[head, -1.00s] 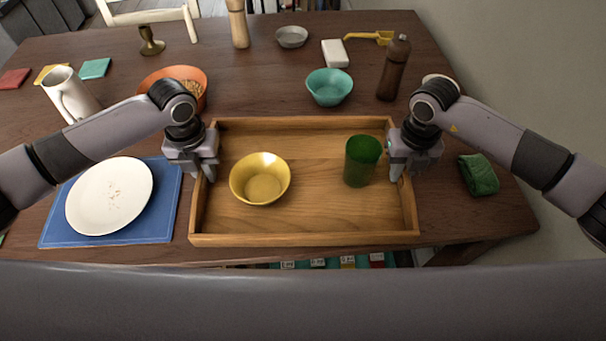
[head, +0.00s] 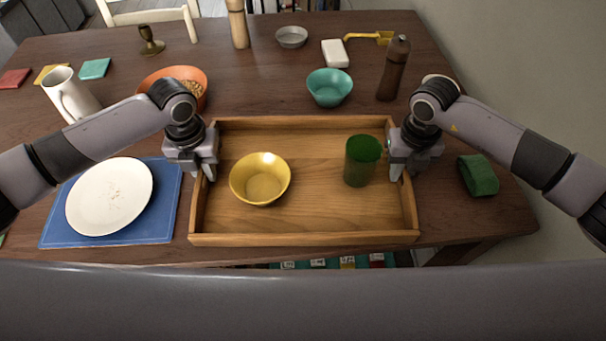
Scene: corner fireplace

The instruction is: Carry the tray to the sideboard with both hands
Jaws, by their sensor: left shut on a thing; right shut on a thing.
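The wooden tray (head: 300,240) is in the middle of the head view, at the near edge of the dark table. A yellow bowl (head: 260,180) stands in its left half and a green cup (head: 362,162) upright in its right half. My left gripper (head: 205,175) is shut on the tray's left wall. My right gripper (head: 398,174) is shut on the tray's right wall. I cannot tell whether the tray touches the table or is slightly raised. No sideboard is recognisable in view.
On the table (head: 275,85), a white plate (head: 108,197) on a blue mat (head: 160,222) lies left of the tray and a green cloth (head: 478,175) right. An orange bowl (head: 190,78), teal bowl (head: 329,88) and brown bottle (head: 393,68) stand behind. A white chair (head: 150,17) is at the far side.

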